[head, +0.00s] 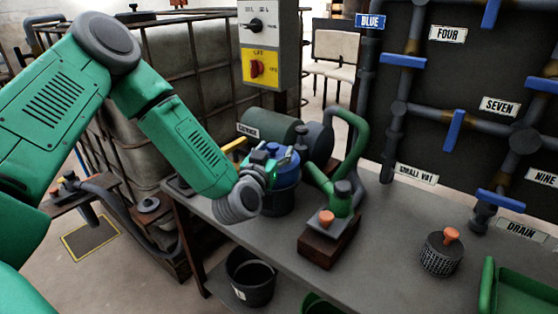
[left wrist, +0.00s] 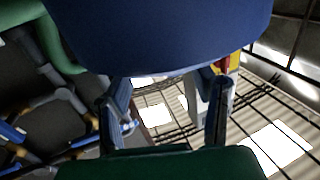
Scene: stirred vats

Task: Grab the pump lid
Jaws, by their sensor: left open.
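The pump lid looks to be the blue cap (head: 287,157) on top of a dark blue pot (head: 280,196) on the grey bench. My left gripper (head: 268,160) is at the pot's upper left side, right beside the cap and partly covering it. In the left wrist view a large blue rounded surface (left wrist: 160,35) fills the top, close to the fingertips. The fingers of my left gripper (left wrist: 166,88) are spread apart with nothing held between them. Whether they touch the blue surface cannot be told. My right gripper is not in view.
A green motor (head: 270,128) stands behind the pot. A green pipe fitting (head: 343,196) on a brown block with an orange knob stands to its right. A switch box (head: 262,45) hangs above. A perforated cylinder (head: 442,254) and green tray (head: 515,292) lie right; bare bench (head: 385,225) between.

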